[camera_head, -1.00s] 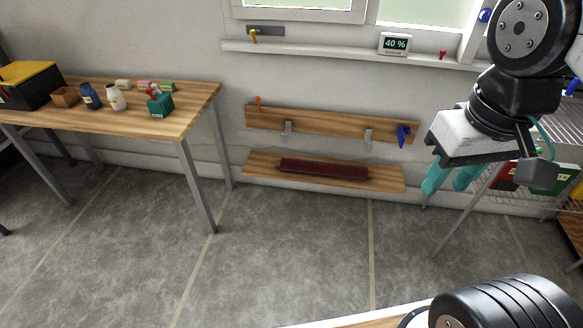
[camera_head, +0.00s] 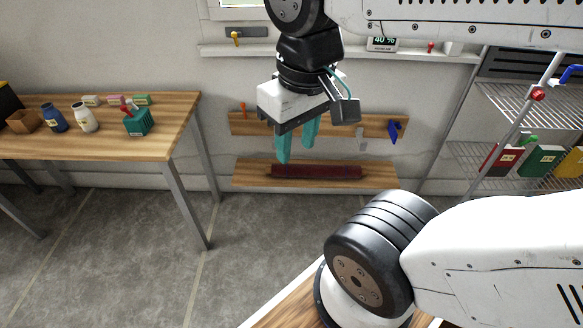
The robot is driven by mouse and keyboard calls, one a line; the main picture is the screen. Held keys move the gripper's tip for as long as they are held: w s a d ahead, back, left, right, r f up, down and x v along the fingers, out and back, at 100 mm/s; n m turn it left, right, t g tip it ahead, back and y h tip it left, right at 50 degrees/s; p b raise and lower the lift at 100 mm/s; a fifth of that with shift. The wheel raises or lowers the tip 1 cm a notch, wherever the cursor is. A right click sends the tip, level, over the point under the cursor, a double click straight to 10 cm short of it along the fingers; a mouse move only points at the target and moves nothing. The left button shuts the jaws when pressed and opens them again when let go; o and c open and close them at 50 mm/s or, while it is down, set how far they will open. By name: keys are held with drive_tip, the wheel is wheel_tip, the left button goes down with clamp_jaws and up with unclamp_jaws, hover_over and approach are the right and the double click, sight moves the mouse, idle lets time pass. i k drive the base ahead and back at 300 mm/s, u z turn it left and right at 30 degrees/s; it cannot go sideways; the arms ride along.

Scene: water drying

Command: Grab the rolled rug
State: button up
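The rolled rug (camera_head: 325,172) is a long dark red roll lying flat along the low wooden shelf (camera_head: 247,178) by the wall. My gripper (camera_head: 297,156) has two teal fingers pointing down, with a clear gap between them. It is open and empty. In the picture its fingertips overlap the area just above the left half of the rug; how far it is in depth I cannot tell. No contact with the rug shows.
A wooden rail (camera_head: 368,127) with hooks, a blue item (camera_head: 393,132) and an orange peg runs above the shelf. A wooden table (camera_head: 175,112) with bottles and a teal basket (camera_head: 138,122) stands left. A wire rack (camera_head: 480,151) stands right. The grey floor (camera_head: 250,225) in front is clear.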

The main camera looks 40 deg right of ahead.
sight(286, 170)
drive_tip(key=z, duration=0.3)
drive_tip(key=i, duration=1)
drive_tip(key=z, duration=0.6)
